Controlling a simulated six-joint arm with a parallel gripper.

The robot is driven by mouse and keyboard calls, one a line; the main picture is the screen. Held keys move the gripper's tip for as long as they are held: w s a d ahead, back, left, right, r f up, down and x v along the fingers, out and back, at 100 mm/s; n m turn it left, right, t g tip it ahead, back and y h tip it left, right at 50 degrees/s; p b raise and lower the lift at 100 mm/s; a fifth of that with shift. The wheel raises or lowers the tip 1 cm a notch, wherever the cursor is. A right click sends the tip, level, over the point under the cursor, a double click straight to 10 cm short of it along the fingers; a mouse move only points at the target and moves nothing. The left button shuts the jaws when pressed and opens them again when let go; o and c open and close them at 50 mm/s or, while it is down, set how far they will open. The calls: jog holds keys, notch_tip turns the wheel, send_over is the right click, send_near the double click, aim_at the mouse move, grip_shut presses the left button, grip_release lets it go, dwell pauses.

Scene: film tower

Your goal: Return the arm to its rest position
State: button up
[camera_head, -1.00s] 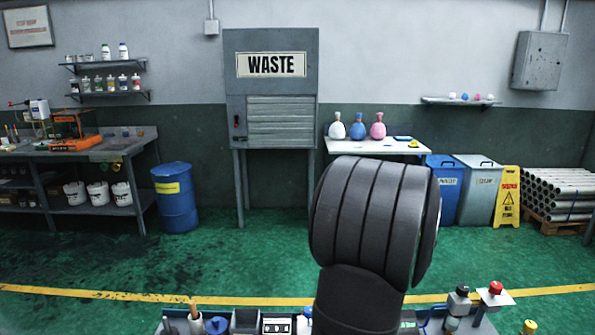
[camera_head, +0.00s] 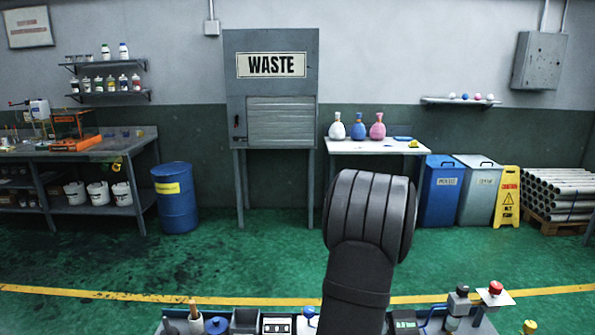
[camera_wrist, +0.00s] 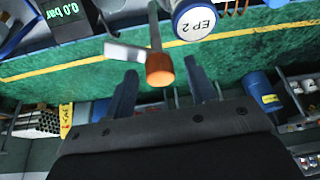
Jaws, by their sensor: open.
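My dark ribbed arm (camera_head: 368,215) stands up from the bottom edge, right of the middle, in the head view. My gripper is hidden there. In the wrist view my gripper (camera_wrist: 161,84) shows two dark fingers spread apart. Nothing is clamped between them. A thin rod with an orange-brown end (camera_wrist: 160,70) appears between the fingers in the picture; I cannot tell how far away it is. A white round top marked EP 2 (camera_wrist: 196,20) is above it in the picture.
A bench edge with a red button (camera_head: 495,287) and several small items lies along the bottom of the head view. A pressure display (camera_wrist: 60,13) shows in the wrist view. Beyond are green floor, a WASTE cabinet (camera_head: 271,90), a blue barrel (camera_head: 174,198) and bins.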

jog(key=shift+a+m+h, duration=0.15)
jog(key=shift+m+h, duration=0.65)
jog(key=shift+m, duration=1.1)
jog(key=shift+a+m+g+h, duration=0.1)
jog(key=shift+m+g+h, duration=0.45)
jog(key=shift+m, duration=1.35)
jog(key=shift+w+m+g+h, duration=0.15)
jog(key=shift+m+g+h, duration=0.35)
jog(key=shift+m, duration=1.4)
jog(key=shift+a+m+g+h, duration=0.1)
jog(key=shift+m+g+h, duration=0.4)
jog(key=shift+m, duration=1.5)
